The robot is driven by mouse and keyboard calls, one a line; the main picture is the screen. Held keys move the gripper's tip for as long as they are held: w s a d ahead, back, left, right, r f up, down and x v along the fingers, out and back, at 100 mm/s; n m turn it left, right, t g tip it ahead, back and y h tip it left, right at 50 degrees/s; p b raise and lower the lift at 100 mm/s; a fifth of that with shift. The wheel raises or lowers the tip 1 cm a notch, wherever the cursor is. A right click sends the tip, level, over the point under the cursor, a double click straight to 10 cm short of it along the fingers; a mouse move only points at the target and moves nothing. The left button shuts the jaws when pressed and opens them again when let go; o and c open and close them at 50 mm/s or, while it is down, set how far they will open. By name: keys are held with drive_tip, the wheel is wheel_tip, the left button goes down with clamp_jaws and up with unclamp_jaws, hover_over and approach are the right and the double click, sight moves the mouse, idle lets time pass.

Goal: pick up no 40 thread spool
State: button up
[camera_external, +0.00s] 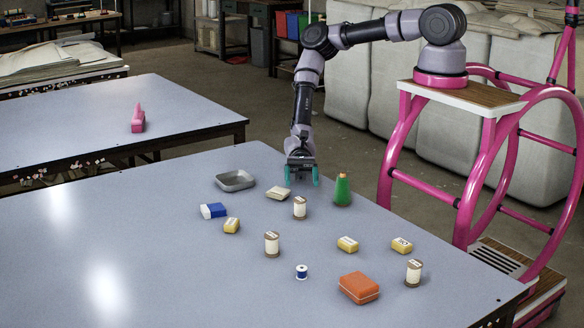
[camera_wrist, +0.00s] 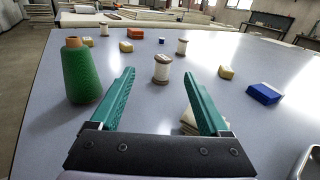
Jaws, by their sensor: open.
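Several spools are on the table. Three are white with brown ends: the nearest spool (camera_external: 300,208) stands just in front of my gripper (camera_external: 301,176) in the external view, the second spool (camera_external: 272,244) is further out, and the third spool (camera_external: 413,272) is near the right edge. A small blue-and-white spool (camera_external: 302,271) stands between them. The number labels are too small to read, so I cannot tell which is no 40. In the wrist view, the nearest white spool (camera_wrist: 162,70) stands upright beyond my open, empty fingertips (camera_wrist: 160,76), roughly between them.
A green thread cone (camera_external: 342,191) stands to the right of my gripper. A grey tray (camera_external: 235,180), a blue-and-white block (camera_external: 213,211), several yellow blocks (camera_external: 347,244) and an orange box (camera_external: 359,287) are around. The table's left front is clear.

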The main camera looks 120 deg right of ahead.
sight(300, 199)
drive_tip(key=shift+w+a+f+m+t, duration=0.1)
drive_tip(key=shift+w+f+m+t, duration=0.05)
drive_tip(key=shift+f+m+t, duration=0.3)
drive_tip(key=x, duration=1)
drive_tip(key=shift+w+a, duration=0.15)
drive_tip(key=shift+w, duration=0.15)
clamp_jaws()
